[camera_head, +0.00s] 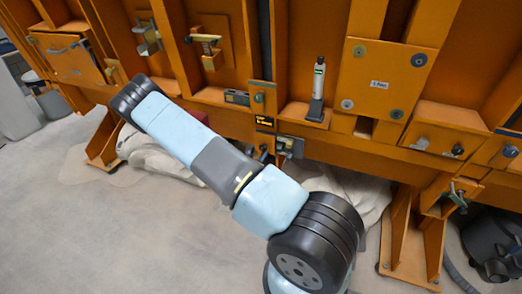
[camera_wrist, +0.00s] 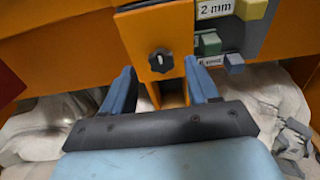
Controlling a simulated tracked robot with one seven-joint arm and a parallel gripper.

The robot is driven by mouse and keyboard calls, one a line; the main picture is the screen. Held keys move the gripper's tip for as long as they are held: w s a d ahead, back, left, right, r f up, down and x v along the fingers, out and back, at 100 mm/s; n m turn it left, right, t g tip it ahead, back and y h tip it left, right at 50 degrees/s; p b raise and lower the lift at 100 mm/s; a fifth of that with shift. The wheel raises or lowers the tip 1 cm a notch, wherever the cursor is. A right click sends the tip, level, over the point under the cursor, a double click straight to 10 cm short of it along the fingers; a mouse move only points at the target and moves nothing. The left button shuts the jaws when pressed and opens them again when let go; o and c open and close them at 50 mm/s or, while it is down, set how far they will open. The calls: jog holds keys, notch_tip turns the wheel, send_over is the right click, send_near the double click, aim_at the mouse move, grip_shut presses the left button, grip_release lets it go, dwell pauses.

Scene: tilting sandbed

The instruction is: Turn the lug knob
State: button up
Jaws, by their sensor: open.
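In the wrist view, a black lobed knob (camera_wrist: 161,60) sits on the face of an orange bracket. I take it to be the lug knob. My gripper (camera_wrist: 160,68) is open, with one blue finger on each side of the knob in the picture. A gap shows between each finger and the knob, and nothing is held. I cannot tell how far the fingertips are from the bracket face. In the head view I cannot make out my gripper, and I cannot tell which fitting there is this knob.
A grey block with a "2 mm" label (camera_wrist: 216,8) and coloured tabs is right of the bracket. Pale sacks (camera_wrist: 255,95) and grey rubble (camera_wrist: 292,140) lie below. In the head view, the orange frame (camera_head: 440,115) carries many fittings. The floor (camera_head: 100,230) is clear at left.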

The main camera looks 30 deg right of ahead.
aim_at(262, 148)
jog(key=shift+x, duration=2.15)
jog(key=shift+c, duration=0.4)
jog(key=c, duration=0.8)
jog(key=shift+n, duration=0.7)
jog(key=shift+c, duration=0.2)
jog(key=o, duration=0.9)
jog(key=shift+a, duration=0.1)
